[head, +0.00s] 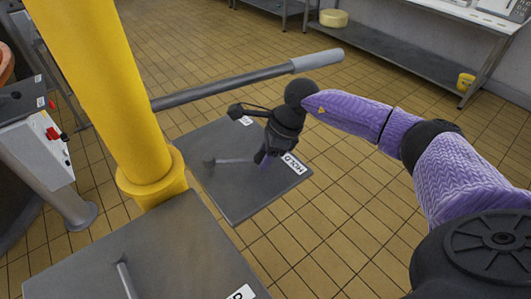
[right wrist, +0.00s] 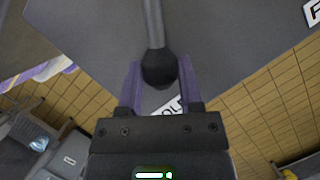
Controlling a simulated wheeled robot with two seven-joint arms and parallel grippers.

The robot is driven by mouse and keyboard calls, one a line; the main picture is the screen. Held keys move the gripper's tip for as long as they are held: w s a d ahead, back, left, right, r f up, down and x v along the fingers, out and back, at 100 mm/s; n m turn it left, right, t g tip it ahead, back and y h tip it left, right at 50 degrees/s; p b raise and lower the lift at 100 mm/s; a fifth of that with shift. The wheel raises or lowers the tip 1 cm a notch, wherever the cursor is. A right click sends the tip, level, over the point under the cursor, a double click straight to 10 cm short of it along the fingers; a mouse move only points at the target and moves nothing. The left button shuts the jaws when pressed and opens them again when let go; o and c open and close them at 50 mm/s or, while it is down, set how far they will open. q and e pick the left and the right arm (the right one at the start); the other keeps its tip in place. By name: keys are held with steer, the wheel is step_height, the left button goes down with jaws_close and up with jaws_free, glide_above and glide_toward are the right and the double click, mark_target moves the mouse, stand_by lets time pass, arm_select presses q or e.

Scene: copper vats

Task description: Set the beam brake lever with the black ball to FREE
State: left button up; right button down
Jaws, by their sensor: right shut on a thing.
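The brake lever is a grey rod (head: 228,161) on a dark plate (head: 235,195) beside the yellow post. Its black ball (right wrist: 158,68) sits between the fingers of my right gripper (right wrist: 158,85), which is shut on it. In the head view my right gripper (head: 263,157) hides the ball. The lever points toward the HOLD label (head: 293,162), which is partly covered in the wrist view (right wrist: 172,107). A second label (head: 245,120) is at the plate's far edge; in the wrist view a label starting with F (right wrist: 312,12) shows. My left gripper is not in view.
A thick yellow post (head: 105,90) stands left of the plate. A long bar with a light grey grip (head: 318,60) extends from it above the plate. A second dark plate (head: 170,245) with another lever (head: 126,282) is at the front left. Tiled floor is clear to the right.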

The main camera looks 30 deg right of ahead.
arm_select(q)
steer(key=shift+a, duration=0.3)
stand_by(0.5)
